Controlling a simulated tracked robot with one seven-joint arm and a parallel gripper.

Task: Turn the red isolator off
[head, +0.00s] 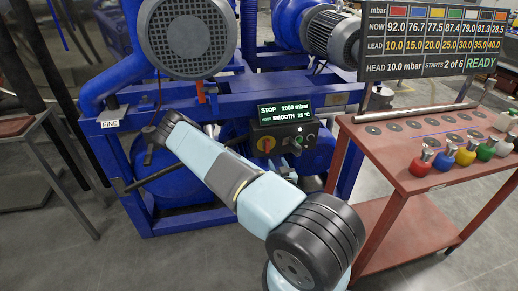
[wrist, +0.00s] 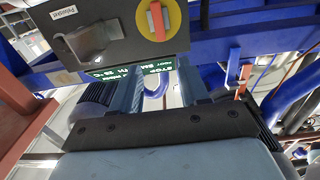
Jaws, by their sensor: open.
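The red isolator is a red handle (wrist: 157,20) on a round yellow plate (wrist: 176,16), on a dark control box. In the wrist view it is at the top, with the handle upright in the picture. In the head view the small red and yellow isolator (head: 266,145) is on the front of the box, below the lit display (head: 285,112). My gripper (wrist: 167,82) is open and empty. Its two fingers are apart, below the isolator in the wrist picture and not touching the handle. In the head view my arm hides much of the area below the box.
The display reads STOP, 1000 mbar. Beside the isolator in the wrist view are a grey metal fitting (wrist: 97,42) and a white label (wrist: 69,14). Blue pump frames (head: 130,165) surround the box. A red bench (head: 400,160) with several coloured-base items stands right.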

